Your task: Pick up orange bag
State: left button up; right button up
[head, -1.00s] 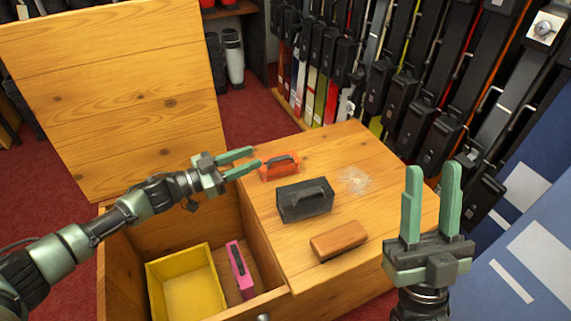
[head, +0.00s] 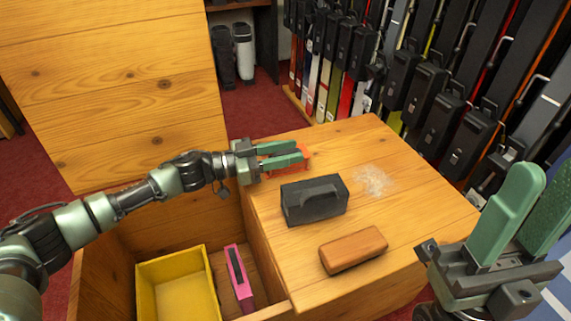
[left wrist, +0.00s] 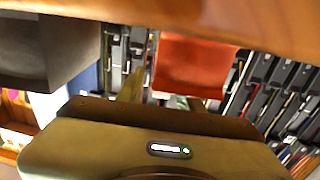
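In the left wrist view the bag's orange side (left wrist: 195,65) shows ahead of the gripper. My right gripper (head: 535,200) is open and empty at the right, clear of the bench.
A black toolbox-like block (head: 315,202) and a brown block (head: 352,250) stand on the bench top. A yellow bin (head: 150,270) and a pink item (head: 239,278) lie in the open compartment at left. A raised wooden panel (head: 110,90) stands behind it.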

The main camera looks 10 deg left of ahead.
pick_arm(q)
grip_shut()
